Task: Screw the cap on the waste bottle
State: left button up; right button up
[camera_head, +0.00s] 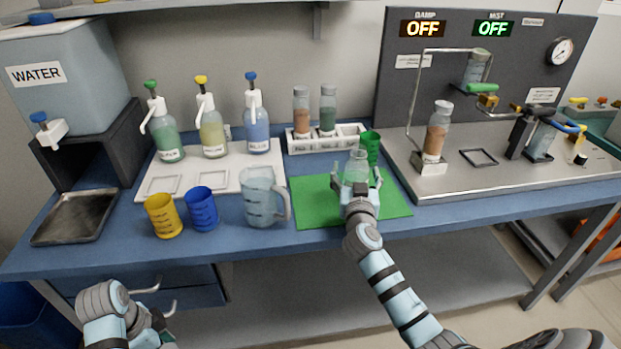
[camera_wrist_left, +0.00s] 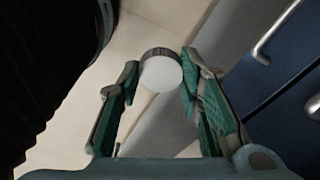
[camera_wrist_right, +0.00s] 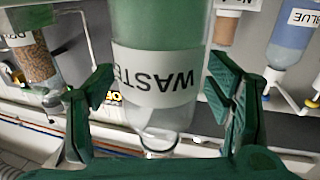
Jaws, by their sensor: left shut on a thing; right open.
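The waste bottle (camera_wrist_right: 155,75) is clear with a white WASTE label. It stands uncapped on the green mat (camera_head: 312,212), and in the head view the bottle (camera_head: 357,163) is partly hidden by my right gripper. My right gripper (camera_head: 357,180) is open, with its fingers on either side of the bottle; in the right wrist view, gaps show between the fingers and the bottle. My left gripper (camera_wrist_left: 160,80) is shut on a round cap (camera_wrist_left: 160,74) with a pale flat face and a grey ridged edge. It is low, in front of the bench, away from the bottle.
A green cup (camera_head: 370,148) stands just behind the bottle. A clear jug (camera_head: 262,200), a blue cup (camera_head: 202,210) and a yellow cup (camera_head: 163,216) stand left of the mat. The white bottle rack (camera_head: 300,147) is behind. Drawer handles (camera_head: 160,290) project near my left gripper.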

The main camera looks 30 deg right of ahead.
jog(key=shift+c, duration=0.5)
jog(key=c, duration=1.5)
jog(key=shift+c, duration=0.2)
jog(key=shift+r, duration=0.1)
